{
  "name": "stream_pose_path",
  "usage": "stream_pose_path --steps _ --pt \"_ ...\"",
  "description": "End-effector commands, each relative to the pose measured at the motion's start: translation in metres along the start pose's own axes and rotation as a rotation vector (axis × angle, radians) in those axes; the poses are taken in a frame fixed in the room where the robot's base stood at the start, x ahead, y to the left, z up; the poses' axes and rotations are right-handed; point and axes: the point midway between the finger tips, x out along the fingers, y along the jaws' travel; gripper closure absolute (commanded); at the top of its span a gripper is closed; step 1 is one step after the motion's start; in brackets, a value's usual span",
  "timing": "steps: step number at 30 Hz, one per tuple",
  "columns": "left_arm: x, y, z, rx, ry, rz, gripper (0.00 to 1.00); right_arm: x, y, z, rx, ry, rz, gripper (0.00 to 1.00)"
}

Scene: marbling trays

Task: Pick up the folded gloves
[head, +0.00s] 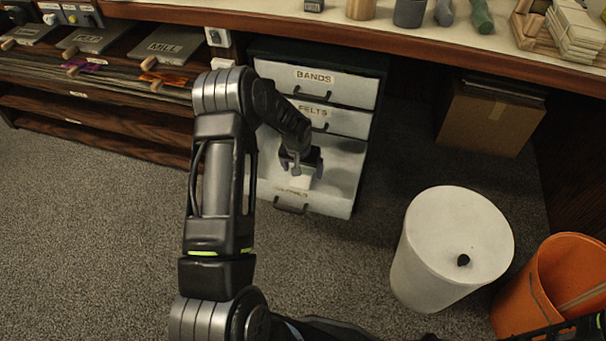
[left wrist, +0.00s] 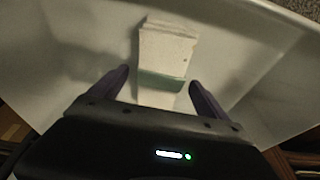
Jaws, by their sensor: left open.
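The folded gloves look like a pale flat bundle with a green band (left wrist: 166,45) in the left wrist view. They lie in the open bottom drawer (head: 338,178), and a pale part of the bundle (head: 292,182) shows under my gripper in the head view. My left gripper (head: 301,163) reaches down into this drawer. Its fingers (left wrist: 158,77) are open, one on each side of the bundle near the green band, with visible gaps. The bundle's near end is hidden by the gripper body.
The drawer unit has shut drawers marked BANDS (head: 313,77) and FELTS (head: 312,111) above, under a counter edge (head: 420,49). A wooden rack (head: 110,135) stands left. A white round bin (head: 440,245), an orange bucket (head: 545,270) and a cardboard box (head: 487,122) stand right.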

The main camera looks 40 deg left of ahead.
Motion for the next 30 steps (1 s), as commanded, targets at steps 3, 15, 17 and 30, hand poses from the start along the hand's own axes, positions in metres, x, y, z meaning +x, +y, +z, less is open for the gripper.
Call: stream_pose_path --steps 3,15,17,30 --pt "-0.0001 0.0 0.0001 0.0 0.0 0.0 0.13 0.0 0.0 0.0001 0.0 0.0 0.0 0.62" --pt "-0.0002 -0.0001 0.0001 0.0 0.0 0.0 0.3 0.0 0.0 0.0002 0.0 0.0 0.0 0.62" --pt "-0.0002 -0.0001 0.0001 0.0 0.0 0.0 0.35 0.0 0.0 0.0002 0.0 0.0 0.0 0.62" --pt "-0.0002 0.0 0.0001 0.0 0.0 0.0 0.71 0.0 0.0 0.0001 0.0 0.0 0.0 0.62"
